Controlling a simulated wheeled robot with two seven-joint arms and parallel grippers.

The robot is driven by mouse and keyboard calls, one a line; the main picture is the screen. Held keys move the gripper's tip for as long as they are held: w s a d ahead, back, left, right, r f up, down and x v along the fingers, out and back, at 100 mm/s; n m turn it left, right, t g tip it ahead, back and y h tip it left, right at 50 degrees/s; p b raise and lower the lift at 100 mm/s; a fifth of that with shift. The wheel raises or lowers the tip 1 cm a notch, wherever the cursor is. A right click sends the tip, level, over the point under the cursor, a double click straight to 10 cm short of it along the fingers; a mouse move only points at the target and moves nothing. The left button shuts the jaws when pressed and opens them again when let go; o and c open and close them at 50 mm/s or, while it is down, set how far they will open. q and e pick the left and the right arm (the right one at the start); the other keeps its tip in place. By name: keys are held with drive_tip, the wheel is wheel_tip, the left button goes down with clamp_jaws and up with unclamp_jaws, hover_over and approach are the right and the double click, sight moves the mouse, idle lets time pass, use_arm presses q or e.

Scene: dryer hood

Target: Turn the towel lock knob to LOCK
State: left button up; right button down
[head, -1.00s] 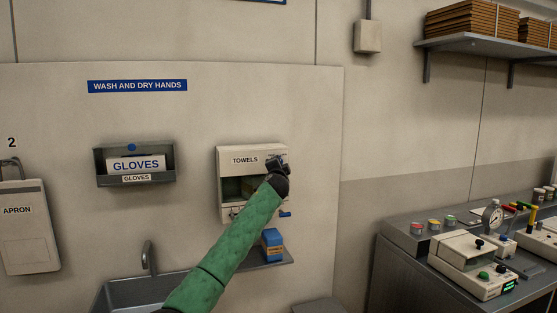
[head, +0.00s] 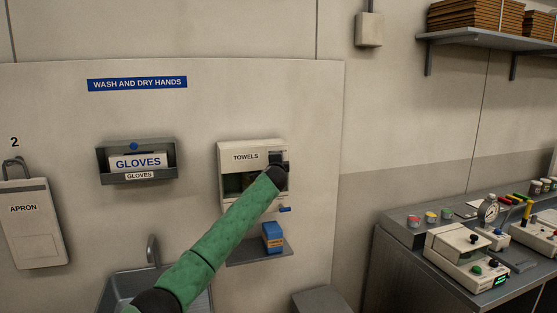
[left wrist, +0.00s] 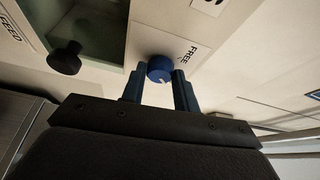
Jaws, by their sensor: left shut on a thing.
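The white towel dispenser (head: 228,151), labelled TOWELS, is mounted on the wall panel. My left gripper (head: 277,159) is at its upper right corner, at the end of my green-sleeved arm. The left wrist view shows the blue towel lock knob (left wrist: 160,67) between the fingertips of my left gripper (left wrist: 159,84), which is shut on it. The word FREE is on the plate beside the knob, and a pale mark shows on the knob. The LOCK label is not visible. My arm hides the knob in the head view. My right gripper is not in view.
A black knob (left wrist: 65,57) by the word FEED is near the gripper. A blue box (head: 272,236) stands on a small shelf below the dispenser. A glove holder (head: 107,176) and a sink (head: 119,288) are left. A bench with devices (head: 405,240) is right.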

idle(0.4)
use_arm(q)
drive_tip(key=o, duration=1)
drive_tip(key=shift+d, duration=0.1)
drive_tip(key=shift+s, duration=0.1)
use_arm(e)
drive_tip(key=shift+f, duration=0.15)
use_arm(q)
drive_tip(key=shift+s+a+f+b, duration=0.15)
drive_tip(key=shift+s+b, duration=0.75)
drive_tip(key=shift+s, duration=1)
drive_tip(key=shift+s+a+f+b, duration=0.15)
drive_tip(key=shift+s+b, duration=0.75)
drive_tip(key=shift+s, duration=0.95)
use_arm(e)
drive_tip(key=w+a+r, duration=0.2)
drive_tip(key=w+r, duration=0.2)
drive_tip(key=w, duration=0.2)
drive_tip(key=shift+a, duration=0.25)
use_arm(q)
drive_tip(key=shift+r, duration=0.1)
